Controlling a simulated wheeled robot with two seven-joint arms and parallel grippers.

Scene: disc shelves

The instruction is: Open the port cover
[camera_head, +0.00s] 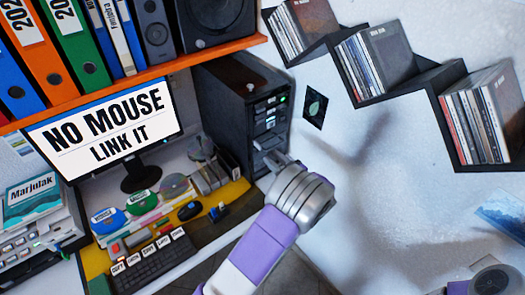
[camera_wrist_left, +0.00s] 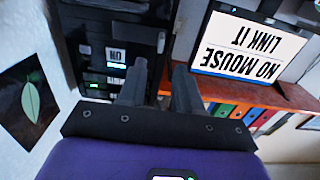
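A black computer tower (camera_head: 238,112) stands on the desk beside the monitor, its front with drive slots and small green lights facing right. It also shows in the wrist view (camera_wrist_left: 84,22), upside down, with a small light label (camera_wrist_left: 115,55) on its front. I cannot clearly pick out the port cover; the lower front of the tower is partly behind my gripper. My left gripper (camera_head: 278,160) is just in front of the tower's lower front. In the wrist view its two dark fingers (camera_wrist_left: 160,85) are apart with nothing seen between them. My right gripper is in neither view.
A monitor (camera_head: 105,125) reads "NO MOUSE LINK IT". A keyboard (camera_head: 152,263), mouse (camera_head: 189,211) and discs lie on the desk. An orange shelf (camera_head: 215,52) with binders overhangs the tower. Black stepped disc shelves (camera_head: 430,77) hang on the right wall.

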